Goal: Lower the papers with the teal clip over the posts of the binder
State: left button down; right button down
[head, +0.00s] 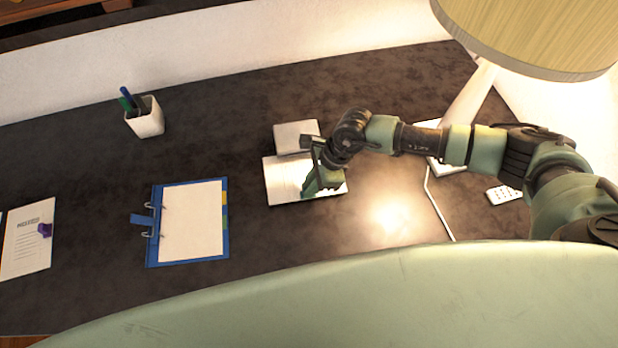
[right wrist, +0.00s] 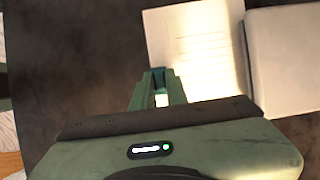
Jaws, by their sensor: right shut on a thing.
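The blue binder (head: 226,246) lies open on the dark desk, left of centre in the head view. Its metal posts (head: 150,220) stand along its left side, and a white sheet with coloured tabs lies on it. My right gripper (head: 312,188) is over the white papers (head: 283,183), right of the binder. In the right wrist view the gripper (right wrist: 157,82) is shut at the edge of the lined papers (right wrist: 190,45). A little teal shows between the fingers; the clip is mostly hidden. I cannot tell whether the papers touch the desk. My left gripper is not in view.
A pale grey flat object (head: 296,135) lies just behind the papers. Other papers (head: 27,250) with a purple clip lie at the far left. A white pen cup (head: 147,121) stands behind the binder. A lamp (head: 530,45) is at right. The desk between binder and papers is clear.

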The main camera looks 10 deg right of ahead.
jog(key=shift+s+a+p, duration=0.1)
jog(key=shift+s+p, duration=0.65)
jog(key=shift+s, duration=0.9)
jog(key=c, duration=1.3)
grip_release()
jog(key=shift+c, duration=0.2)
jog(key=shift+r, duration=0.1)
jog(key=b+v, duration=0.2)
jog(key=v, duration=0.5)
jog(key=shift+r, duration=0.25)
